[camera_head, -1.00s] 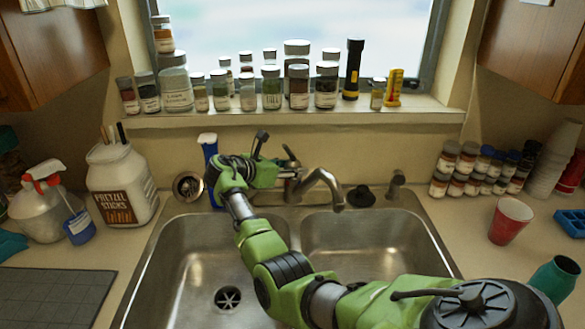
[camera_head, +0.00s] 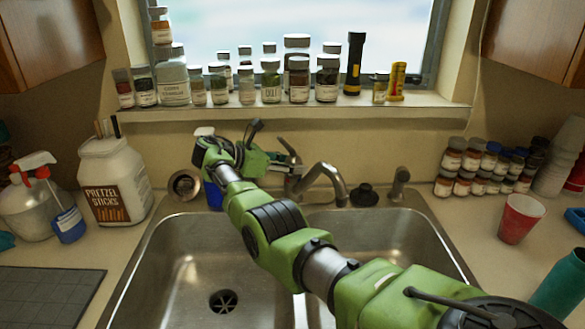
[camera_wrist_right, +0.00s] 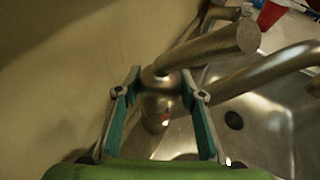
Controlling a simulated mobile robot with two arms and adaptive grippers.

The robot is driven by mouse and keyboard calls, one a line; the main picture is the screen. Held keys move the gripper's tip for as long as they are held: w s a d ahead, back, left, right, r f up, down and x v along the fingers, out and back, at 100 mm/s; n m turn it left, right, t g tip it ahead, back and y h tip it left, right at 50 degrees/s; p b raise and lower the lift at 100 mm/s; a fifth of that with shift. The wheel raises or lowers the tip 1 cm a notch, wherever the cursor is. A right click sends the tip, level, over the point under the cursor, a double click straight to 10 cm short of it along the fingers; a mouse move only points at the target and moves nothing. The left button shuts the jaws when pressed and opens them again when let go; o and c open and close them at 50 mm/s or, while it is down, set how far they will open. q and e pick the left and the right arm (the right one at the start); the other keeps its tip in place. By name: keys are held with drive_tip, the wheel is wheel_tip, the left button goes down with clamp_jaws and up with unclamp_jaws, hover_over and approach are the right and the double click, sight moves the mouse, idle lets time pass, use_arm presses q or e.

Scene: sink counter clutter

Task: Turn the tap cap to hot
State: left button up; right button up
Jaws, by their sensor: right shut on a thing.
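The metal tap (camera_head: 328,178) stands behind the sink, its spout curving right over the basins. Its cap lever (camera_head: 287,148) rises at the back left of the spout. In the right wrist view the lever (camera_wrist_right: 215,47) points up and right from the cap. My right gripper (camera_head: 280,162) reaches the tap from the left. In the right wrist view my right gripper's teal fingers (camera_wrist_right: 161,82) are on both sides of the tap cap (camera_wrist_right: 158,80), shut on it. My left gripper is out of view.
The double sink (camera_head: 180,255) lies below my arm. A pretzel sticks jar (camera_head: 113,185) and spray bottle (camera_head: 30,205) stand left. Several spice jars (camera_head: 270,82) line the sill. A red cup (camera_head: 519,218) is at the right. A black stopper (camera_head: 363,195) lies beside the tap.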

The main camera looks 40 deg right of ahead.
drive_tip(key=shift+s+f, duration=0.1)
drive_tip(key=shift+f, duration=0.05)
drive_tip(key=o, duration=0.7)
drive_tip(key=shift+o, duration=0.6)
drive_tip(key=shift+d, duration=0.1)
drive_tip(key=shift+a, duration=0.25)
drive_tip(key=v, duration=0.7)
